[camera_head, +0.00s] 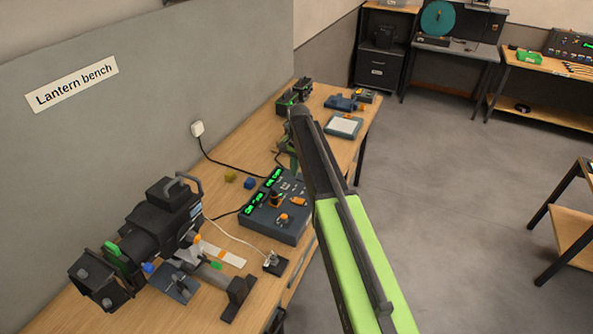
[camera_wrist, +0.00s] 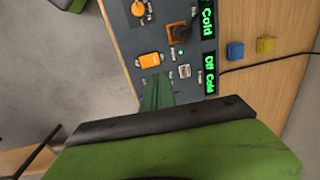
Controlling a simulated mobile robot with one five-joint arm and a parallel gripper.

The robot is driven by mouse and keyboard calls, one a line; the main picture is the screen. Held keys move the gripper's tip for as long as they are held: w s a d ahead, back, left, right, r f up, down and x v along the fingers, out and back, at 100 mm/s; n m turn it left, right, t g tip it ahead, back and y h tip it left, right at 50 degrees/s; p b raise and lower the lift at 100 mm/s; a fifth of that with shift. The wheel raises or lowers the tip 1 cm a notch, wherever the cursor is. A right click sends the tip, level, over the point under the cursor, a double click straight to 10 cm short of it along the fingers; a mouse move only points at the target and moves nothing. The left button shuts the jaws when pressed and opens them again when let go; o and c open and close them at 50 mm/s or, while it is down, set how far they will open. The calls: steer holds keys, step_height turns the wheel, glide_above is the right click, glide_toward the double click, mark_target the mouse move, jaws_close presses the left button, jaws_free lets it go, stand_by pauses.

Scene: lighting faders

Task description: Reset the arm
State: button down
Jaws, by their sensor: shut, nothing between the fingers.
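My gripper (camera_wrist: 158,88) is shut and empty in the wrist view, its green fingers pointing over the blue-grey control box (camera_wrist: 132,62). I cannot tell whether the fingertips touch the box. In the head view my arm reaches up over the bench, and the gripper is mostly hidden behind it. The control box (camera_head: 262,226) stands on the wooden bench. It bears green displays (camera_wrist: 209,75) reading "Off Cold" and "Cold", an orange switch (camera_wrist: 149,61), a dark lever with an orange base (camera_wrist: 179,32) and an orange knob (camera_wrist: 138,9).
A black stage lantern (camera_head: 160,225) stands at the bench's left end. A yellow block (camera_wrist: 267,45) and a blue block (camera_wrist: 235,50) lie beside the box, near a black cable. A tray (camera_head: 343,127) sits farther along the bench.

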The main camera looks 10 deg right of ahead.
steer(key=shift+r, duration=0.45)
steer(key=s+d+f+n+b, duration=0.1)
steer(key=s+f+b, duration=0.3)
steer(key=s, duration=0.5)
steer(key=s+d+f+n+b, duration=0.1)
steer(key=s+f+n+b, duration=0.2)
steer(key=s, duration=0.6)
steer(key=s+d+f+n+b, duration=0.1)
steer(key=s+f+n+b, duration=0.1)
steer(key=s+f+b, duration=0.4)
steer(key=s, duration=0.4)
steer(key=shift+d+n+h, duration=0.3)
steer(key=shift+n, duration=0.1)
